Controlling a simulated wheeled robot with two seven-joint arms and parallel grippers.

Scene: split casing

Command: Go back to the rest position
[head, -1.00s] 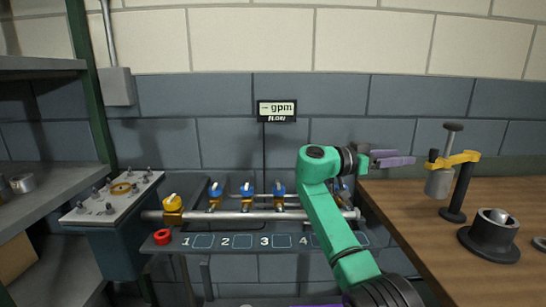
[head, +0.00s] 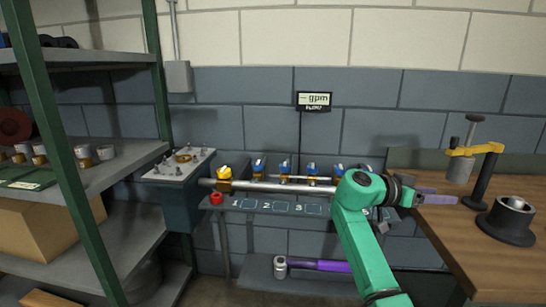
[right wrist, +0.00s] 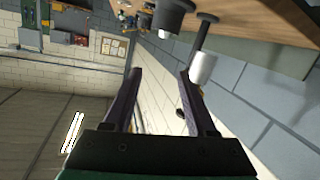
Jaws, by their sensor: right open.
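My right gripper (head: 438,197) is at the end of the green arm, pointing right beside the wooden workbench's left edge. In the right wrist view its two dark fingers (right wrist: 160,85) stand apart with nothing between them. My left gripper does not show in either view. The pipe manifold (head: 285,187) with a yellow valve (head: 224,173) and several blue valves runs along the numbered shelf; the green arm hides its right end.
The wooden workbench (head: 435,226) on the right holds a dark round fixture (head: 507,222) and a yellow-armed stand (head: 475,150). Metal shelving (head: 105,180) stands left. A purple-handled tool (head: 318,265) lies on the low shelf. A gpm display (head: 313,100) is on the wall.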

